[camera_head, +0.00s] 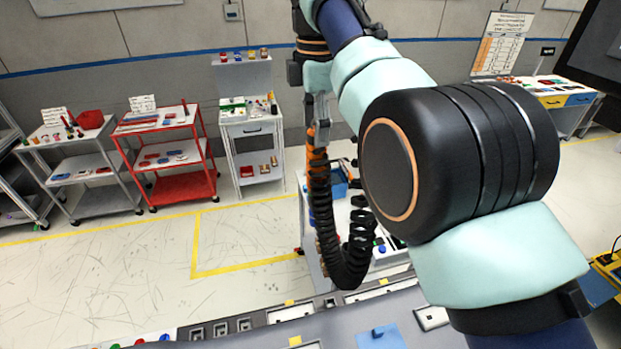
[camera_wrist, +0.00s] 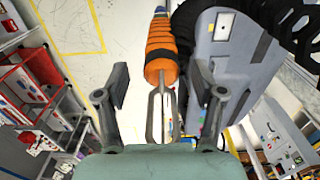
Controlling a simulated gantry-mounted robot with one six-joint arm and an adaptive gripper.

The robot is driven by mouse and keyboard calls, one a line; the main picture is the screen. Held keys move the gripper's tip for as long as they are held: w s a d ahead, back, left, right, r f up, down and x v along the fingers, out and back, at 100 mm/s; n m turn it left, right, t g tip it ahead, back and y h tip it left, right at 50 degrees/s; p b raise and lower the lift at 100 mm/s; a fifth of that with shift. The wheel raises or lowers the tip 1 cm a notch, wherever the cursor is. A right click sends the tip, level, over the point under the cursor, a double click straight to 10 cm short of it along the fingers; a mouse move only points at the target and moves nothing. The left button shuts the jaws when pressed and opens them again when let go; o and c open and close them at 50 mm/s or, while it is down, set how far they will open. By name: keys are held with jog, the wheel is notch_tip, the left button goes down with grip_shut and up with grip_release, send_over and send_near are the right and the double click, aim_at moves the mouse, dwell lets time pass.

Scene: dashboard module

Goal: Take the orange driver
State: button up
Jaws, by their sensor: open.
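The orange driver (camera_wrist: 161,52) hangs upright in the wrist view, with a dark band around its orange body and a grey metal fork-like part at its near end. My gripper (camera_wrist: 160,82) is open, with one finger on each side of the driver's near end. Gaps show between the fingers and the driver, and nothing is held. In the head view the orange driver (camera_head: 314,150) shows as a narrow strip beside a black coiled cable, below my wrist.
The black coiled cable (camera_head: 350,255) hangs close to the driver. A grey dashboard module (camera_head: 240,340) runs along the bottom. A white cart (camera_head: 380,262) with a blue bin stands behind the cable. A red cart (camera_head: 165,160) and shelves stand at the left; the floor between is clear.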

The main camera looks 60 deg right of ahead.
aim_at(316, 152)
notch_tip(316, 152, down, 6)
jog(key=b, duration=0.5)
jog(key=shift+s+f+b, duration=0.1)
jog(key=shift+f+b, duration=0.1)
jog(key=shift+b, duration=0.2)
jog(key=shift+r, duration=0.25)
grip_shut()
